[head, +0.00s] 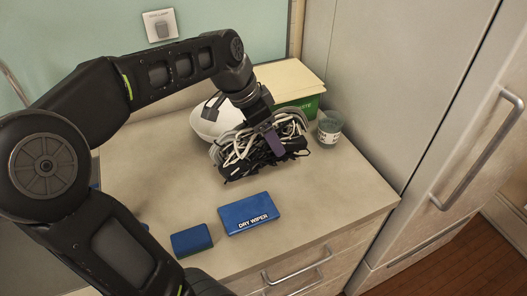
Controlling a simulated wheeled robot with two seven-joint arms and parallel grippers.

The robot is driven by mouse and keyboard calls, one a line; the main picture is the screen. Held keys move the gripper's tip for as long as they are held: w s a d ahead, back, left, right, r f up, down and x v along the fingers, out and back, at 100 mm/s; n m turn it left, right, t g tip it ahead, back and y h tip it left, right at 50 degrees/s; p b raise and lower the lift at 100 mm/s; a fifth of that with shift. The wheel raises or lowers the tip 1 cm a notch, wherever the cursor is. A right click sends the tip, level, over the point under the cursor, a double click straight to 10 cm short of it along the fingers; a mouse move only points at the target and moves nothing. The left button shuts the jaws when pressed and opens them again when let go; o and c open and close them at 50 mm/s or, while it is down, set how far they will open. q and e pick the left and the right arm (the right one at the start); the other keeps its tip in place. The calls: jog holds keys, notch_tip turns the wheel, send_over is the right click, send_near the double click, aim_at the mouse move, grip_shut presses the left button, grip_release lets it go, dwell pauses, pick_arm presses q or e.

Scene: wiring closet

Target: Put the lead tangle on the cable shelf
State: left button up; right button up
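The lead tangle (250,152), a heap of black, white and grey cables, lies on the beige countertop toward the back. My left gripper (276,145) comes down onto it from above. A dark purple finger-like part shows against the cables. The fingertips are partly hidden among the leads, so I cannot tell whether they are open or shut on it. My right gripper is not in view. I cannot identify a cable shelf in this view.
A white bowl (204,122) stands just behind and left of the tangle. A green box (309,104) with a beige folder (291,79) is behind it, and a labelled grey cup (329,130) to its right. A blue dry wiper pack (249,211) and blue block (191,240) lie in front.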

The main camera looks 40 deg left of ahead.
aim_at(248, 125)
pick_arm(q)
jog(key=shift+f, duration=1.25)
jog(key=shift+f, duration=1.85)
jog(key=shift+f, duration=0.15)
jog(key=o, duration=2)
jog(key=v, duration=1.2)
jog(key=shift+b, duration=0.4)
